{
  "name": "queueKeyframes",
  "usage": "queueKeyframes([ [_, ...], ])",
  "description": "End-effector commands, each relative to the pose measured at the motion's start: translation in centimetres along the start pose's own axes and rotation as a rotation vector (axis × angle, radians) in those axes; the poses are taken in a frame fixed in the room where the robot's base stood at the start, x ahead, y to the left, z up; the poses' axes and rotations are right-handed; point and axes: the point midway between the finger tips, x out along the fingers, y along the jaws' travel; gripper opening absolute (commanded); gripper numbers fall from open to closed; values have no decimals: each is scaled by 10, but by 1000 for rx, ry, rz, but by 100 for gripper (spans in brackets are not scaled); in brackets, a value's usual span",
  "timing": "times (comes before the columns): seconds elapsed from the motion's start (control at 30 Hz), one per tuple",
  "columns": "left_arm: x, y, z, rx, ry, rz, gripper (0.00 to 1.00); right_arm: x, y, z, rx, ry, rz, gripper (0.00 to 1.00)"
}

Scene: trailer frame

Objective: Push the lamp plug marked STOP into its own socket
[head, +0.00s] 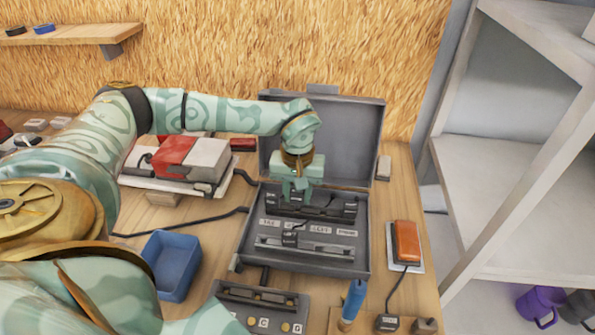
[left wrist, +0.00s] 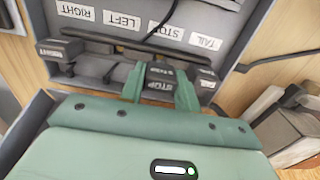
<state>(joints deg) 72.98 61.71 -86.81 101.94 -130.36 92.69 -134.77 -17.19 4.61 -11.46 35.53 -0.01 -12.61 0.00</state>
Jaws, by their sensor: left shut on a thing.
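My left gripper (head: 295,190) is over the open grey case, at the upper row of black plugs. In the left wrist view its two green fingers (left wrist: 160,88) are shut on the black STOP plug (left wrist: 160,82). I cannot tell whether that plug still rests in its row. The RIGHT plug (left wrist: 62,50) and the TAIL plug (left wrist: 208,80) stand on either side. The STOP label (left wrist: 165,30) is partly crossed by a cable, between the LEFT and TAIL labels. The socket strip (head: 330,247) lies in front of the labels in the head view. My right gripper is not in view.
A black plug (head: 290,238) with a cable sits at the socket strip. The case's raised lid (head: 350,140) stands behind. A blue tray (head: 171,264) is at the left, an orange lamp (head: 406,242) at the right, and a switch box (head: 262,300) in front.

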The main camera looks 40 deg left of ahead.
Motion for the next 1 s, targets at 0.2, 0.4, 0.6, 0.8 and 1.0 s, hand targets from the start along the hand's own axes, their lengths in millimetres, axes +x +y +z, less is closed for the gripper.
queueKeyframes([
  [0.2, 0, 0, 0, 0, 0, 0, 14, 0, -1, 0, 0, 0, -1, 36],
  [0.4, 4, 0, 0, 0, 0, 0, 14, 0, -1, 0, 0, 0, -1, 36],
  [0.6, 12, 0, 0, 0, 0, 0, 14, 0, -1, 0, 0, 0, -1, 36],
  [0.8, 12, 0, 0, 1, 0, 0, 14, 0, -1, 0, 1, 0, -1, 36],
  [1.0, 12, 0, 0, 1, 0, 0, 14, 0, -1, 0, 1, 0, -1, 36],
])
